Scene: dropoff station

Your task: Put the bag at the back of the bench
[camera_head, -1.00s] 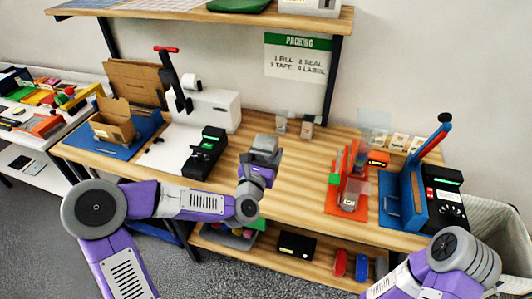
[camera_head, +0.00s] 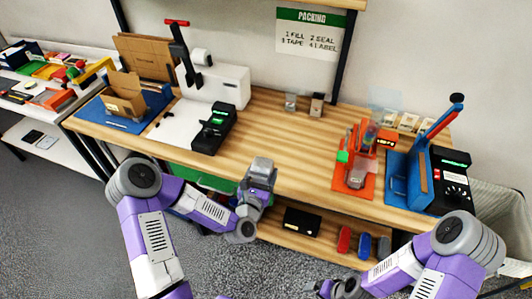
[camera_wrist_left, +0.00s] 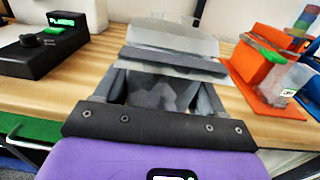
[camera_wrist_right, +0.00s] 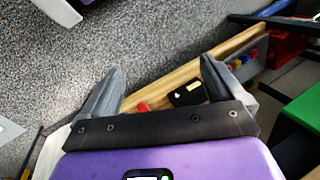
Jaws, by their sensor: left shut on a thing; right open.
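My left gripper (camera_head: 259,178) is at the front edge of the wooden bench (camera_head: 270,130). It is shut on a grey, partly see-through bag (camera_wrist_left: 172,38), which sticks out past the fingers in the left wrist view. In the head view, the bag is hard to tell apart from the grey fingers. Two small packets, one grey (camera_head: 290,102) and one brown (camera_head: 317,105), stand at the back of the bench. My right gripper (camera_wrist_right: 160,82) is open and empty, low in front of the bench, with its fingers apart.
A black device (camera_head: 214,130) and a white machine (camera_head: 220,85) stand left of the clear bench middle. An orange stand (camera_head: 352,182) and a blue sealer (camera_head: 400,180) stand at the right. A lower shelf (camera_head: 285,236) holds a black box (camera_head: 302,222).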

